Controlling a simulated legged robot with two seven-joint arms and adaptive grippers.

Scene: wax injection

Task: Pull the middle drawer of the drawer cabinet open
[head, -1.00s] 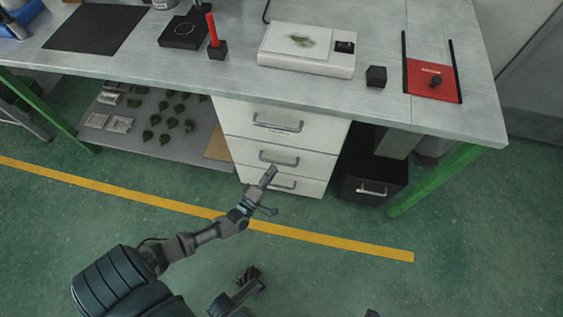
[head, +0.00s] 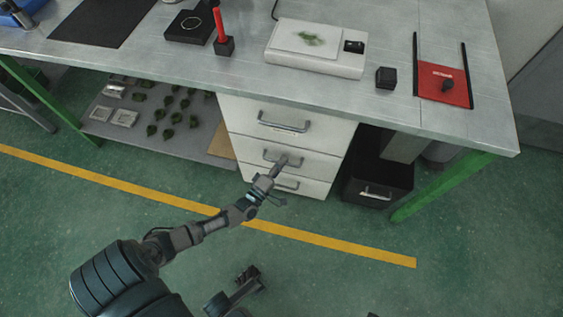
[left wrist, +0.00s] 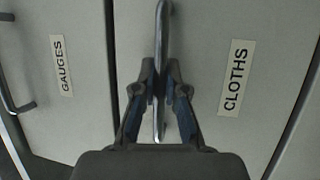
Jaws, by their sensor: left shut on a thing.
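The white drawer cabinet (head: 240,118) stands under the table with three drawers, each with a grey bar handle. Its middle drawer (head: 318,163) looks flush with the others. My left gripper (head: 280,165) reaches the middle drawer's handle (head: 268,155) from the front. In the left wrist view the left gripper (left wrist: 158,95) is shut on the upright-looking bar handle (left wrist: 161,30), beside a label reading CLOTHS (left wrist: 234,78). The neighbouring drawer there has a GAUGES label (left wrist: 62,65) and its own handle (left wrist: 12,85).
A black bin-like drawer unit (head: 362,190) stands right of the cabinet, near a green table leg (head: 440,188). A low shelf (head: 190,148) with several green pieces is on the left. The floor in front, with a yellow line (head: 330,243), is clear.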

